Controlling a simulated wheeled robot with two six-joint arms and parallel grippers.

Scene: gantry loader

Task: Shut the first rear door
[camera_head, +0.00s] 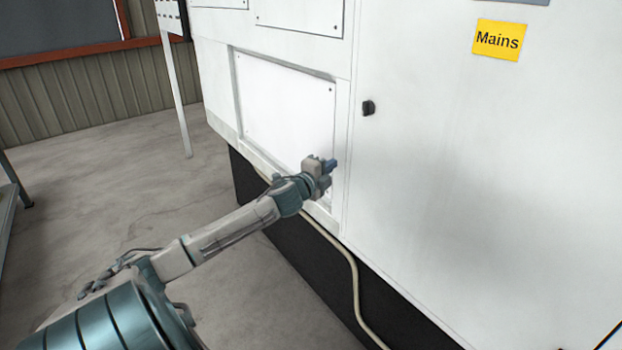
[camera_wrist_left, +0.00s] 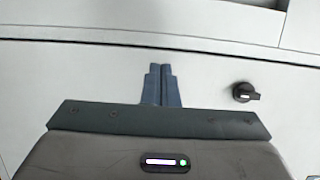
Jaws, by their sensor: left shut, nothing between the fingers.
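A large white cabinet door (camera_head: 440,180) with a yellow "Mains" label (camera_head: 498,40) fills the right of the head view. Its face looks about flush with the panel beside it, with a thin seam along its left edge. A black knob (camera_head: 368,107) sits near that edge, and it also shows in the left wrist view (camera_wrist_left: 245,92). My left gripper (camera_head: 332,164) is shut and empty, close to the cabinet near the seam, below and left of the knob. In the left wrist view its fingers (camera_wrist_left: 161,84) are together in front of the white face. I cannot tell whether they touch it.
A recessed white panel (camera_head: 285,105) lies left of the door. A pale cable (camera_head: 350,262) runs along the black base (camera_head: 290,225). A white post (camera_head: 176,95) stands at the back left. Grey floor (camera_head: 100,185) is open left of the cabinet.

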